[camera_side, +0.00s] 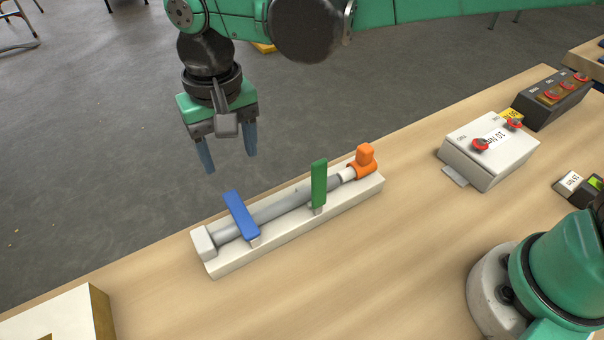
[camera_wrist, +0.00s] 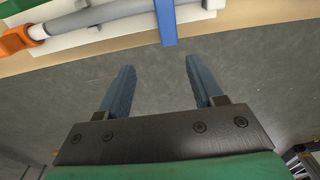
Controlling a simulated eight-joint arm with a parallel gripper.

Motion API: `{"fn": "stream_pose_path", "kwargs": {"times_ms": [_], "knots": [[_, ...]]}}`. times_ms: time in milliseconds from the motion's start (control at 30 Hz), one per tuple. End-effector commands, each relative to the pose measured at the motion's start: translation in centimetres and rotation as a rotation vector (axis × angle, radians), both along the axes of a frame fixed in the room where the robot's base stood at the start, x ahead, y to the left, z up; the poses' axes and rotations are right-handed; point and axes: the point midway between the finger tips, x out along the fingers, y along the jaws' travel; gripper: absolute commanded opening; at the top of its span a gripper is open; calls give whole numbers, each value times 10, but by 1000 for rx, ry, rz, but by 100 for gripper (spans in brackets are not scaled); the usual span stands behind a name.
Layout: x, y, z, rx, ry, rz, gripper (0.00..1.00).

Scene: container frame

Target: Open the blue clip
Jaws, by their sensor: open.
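The blue clip (camera_side: 242,214) is a flat lever lying tilted across a grey tube on a white fixture, near the fixture's left end in the side view. It also shows in the wrist view (camera_wrist: 166,20), at the top, partly cut off by the frame edge. The green clip (camera_side: 319,184) stands upright farther right on the same fixture. My gripper (camera_side: 231,164) is open and empty, above and behind the blue clip, apart from it. In the wrist view its two blue-grey fingers (camera_wrist: 163,80) point toward the fixture, with the blue clip ahead, between their lines.
The grey tube (camera_side: 279,205) lies along the white fixture (camera_side: 300,224), with an orange cap (camera_side: 364,160) at its right end. A white box with red knobs (camera_side: 490,150) and a dark box (camera_side: 553,98) stand right. A pale box (camera_side: 60,318) is front left. Bare table lies in front.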

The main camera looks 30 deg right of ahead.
Motion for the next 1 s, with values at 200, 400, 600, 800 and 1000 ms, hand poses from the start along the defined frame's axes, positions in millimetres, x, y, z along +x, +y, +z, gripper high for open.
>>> {"fn": "stream_pose_path", "kwargs": {"times_ms": [200, 400, 600, 800, 1000], "knots": [[-4, 15, -17, -20, 26, -1, 61], [-3, 14, -45, -19, 24, -1, 61], [-3, 14, -63, -18, 24, -1, 61], [-3, 14, -65, -18, 23, -1, 61], [-3, 14, -65, -18, 23, -1, 21]]}}
